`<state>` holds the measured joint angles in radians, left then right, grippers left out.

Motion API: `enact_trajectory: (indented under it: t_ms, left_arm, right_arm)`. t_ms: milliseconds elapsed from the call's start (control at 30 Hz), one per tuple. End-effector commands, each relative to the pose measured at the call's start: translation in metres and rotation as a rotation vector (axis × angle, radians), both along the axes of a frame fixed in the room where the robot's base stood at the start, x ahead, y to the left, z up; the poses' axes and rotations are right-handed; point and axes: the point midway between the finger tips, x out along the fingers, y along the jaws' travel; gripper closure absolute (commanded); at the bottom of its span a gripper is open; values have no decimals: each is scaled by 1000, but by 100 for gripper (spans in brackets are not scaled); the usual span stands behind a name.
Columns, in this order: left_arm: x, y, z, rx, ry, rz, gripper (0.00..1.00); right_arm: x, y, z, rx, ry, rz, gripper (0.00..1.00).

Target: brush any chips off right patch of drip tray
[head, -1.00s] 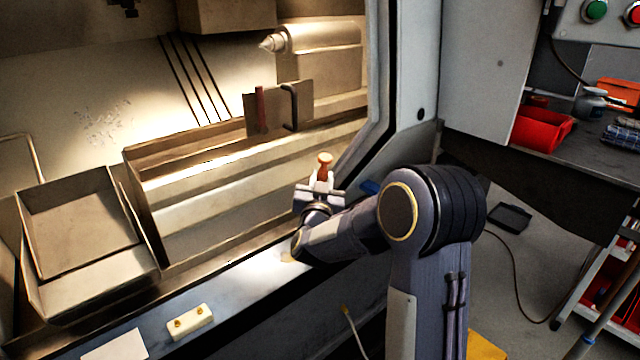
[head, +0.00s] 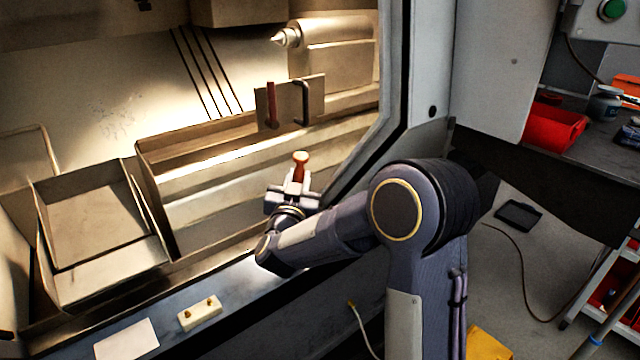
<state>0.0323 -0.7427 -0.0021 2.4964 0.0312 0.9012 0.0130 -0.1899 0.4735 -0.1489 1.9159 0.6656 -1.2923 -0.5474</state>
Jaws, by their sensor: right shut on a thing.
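My right gripper (head: 293,190) is shut on a tool with an orange-brown handle (head: 300,166), which stands up above the fingers. The tool's working end is hidden by the gripper and wrist. The gripper is in front of the long sheet-metal tray (head: 205,203) inside the machine, near its right part; I cannot tell whether the tool touches anything. I cannot tell for sure which surface is the drip tray. No chips can be made out clearly on the long tray. Faint specks (head: 112,122) show on the pale surface at the back left. My left gripper is not in view.
A box-shaped metal bin (head: 95,225) stands at the left. A plate with a dark handle (head: 303,103) rises behind the tray. The door frame (head: 393,105) bounds the opening at the right. A cream block (head: 199,313) and white card (head: 127,339) lie on the front sill.

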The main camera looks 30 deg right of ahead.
Motion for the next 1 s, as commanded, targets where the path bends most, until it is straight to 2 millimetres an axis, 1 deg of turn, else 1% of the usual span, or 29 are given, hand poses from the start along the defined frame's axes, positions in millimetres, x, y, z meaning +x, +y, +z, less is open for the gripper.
enact_trajectory:
  t_ms: [33, 100, 200, 367, 600, 700, 1000]
  left_arm:
    - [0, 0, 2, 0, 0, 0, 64]
    - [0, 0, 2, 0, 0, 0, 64]
    - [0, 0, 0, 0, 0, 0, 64]
    - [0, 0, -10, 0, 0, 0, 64]
    - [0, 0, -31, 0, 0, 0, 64]
    - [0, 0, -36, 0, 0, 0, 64]
    - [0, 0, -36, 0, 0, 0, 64]
  right_arm:
    - [-1, 13, 3, 1, 2, 3, 100]
    - [-4, 23, 4, 0, 6, -1, 100]
    - [-5, 30, 1, -2, 10, -4, 100]
    - [-6, 30, -11, -2, 10, -5, 100]
    - [-5, 30, -38, -3, 12, -4, 100]
    - [-6, 30, -45, -2, 11, -4, 100]
    - [-6, 30, -46, -2, 10, -4, 100]
